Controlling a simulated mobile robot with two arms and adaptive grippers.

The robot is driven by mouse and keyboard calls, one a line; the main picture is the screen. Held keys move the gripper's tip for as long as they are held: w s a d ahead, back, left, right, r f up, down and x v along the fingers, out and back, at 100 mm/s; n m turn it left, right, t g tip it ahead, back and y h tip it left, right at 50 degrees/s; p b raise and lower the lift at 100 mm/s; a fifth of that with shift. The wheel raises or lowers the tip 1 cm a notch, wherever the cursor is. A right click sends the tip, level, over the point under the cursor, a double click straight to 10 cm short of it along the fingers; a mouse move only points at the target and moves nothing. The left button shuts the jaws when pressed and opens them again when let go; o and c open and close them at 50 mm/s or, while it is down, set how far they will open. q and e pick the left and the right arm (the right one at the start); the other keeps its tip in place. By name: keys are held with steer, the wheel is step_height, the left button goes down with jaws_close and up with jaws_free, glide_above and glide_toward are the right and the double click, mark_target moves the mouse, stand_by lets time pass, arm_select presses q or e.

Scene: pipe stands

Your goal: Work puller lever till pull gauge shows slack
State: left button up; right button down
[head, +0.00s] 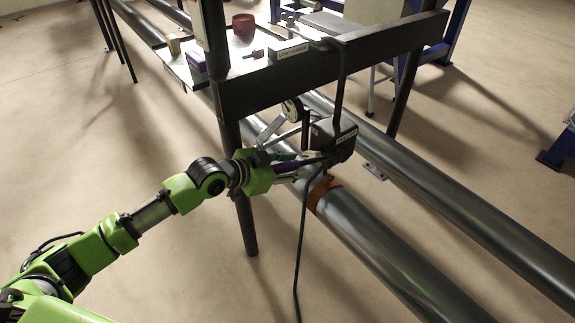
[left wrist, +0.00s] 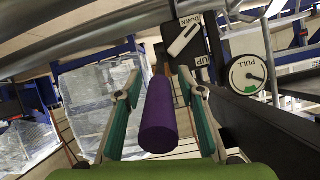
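The puller (head: 335,138) is a dark block hanging below the frame beam above the near pipe. Its purple lever grip (head: 287,166) points left towards my left gripper (head: 285,168). In the left wrist view the purple grip (left wrist: 159,115) lies between the fingers of my left gripper (left wrist: 160,82), with gaps at both sides; the gripper looks open around it. A white selector plate (left wrist: 185,37) shows between DOWN and UP labels. The round pull gauge (left wrist: 248,75) has its needle pointing right and slightly down, apart from a green mark at its lower edge. My right gripper is not seen.
Two long steel pipes (head: 385,255) run below the dark beam (head: 290,85); an orange band (head: 323,195) circles the near one. A black cable (head: 303,235) hangs in front. A shelf behind holds a red mug (head: 243,25) and a purple box (head: 195,62). The left floor is open.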

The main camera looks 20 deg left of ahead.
arm_select(q)
steer(key=v, duration=1.1)
steer(key=shift+s+a+r, duration=0.2)
steer(key=shift+s+r, duration=0.05)
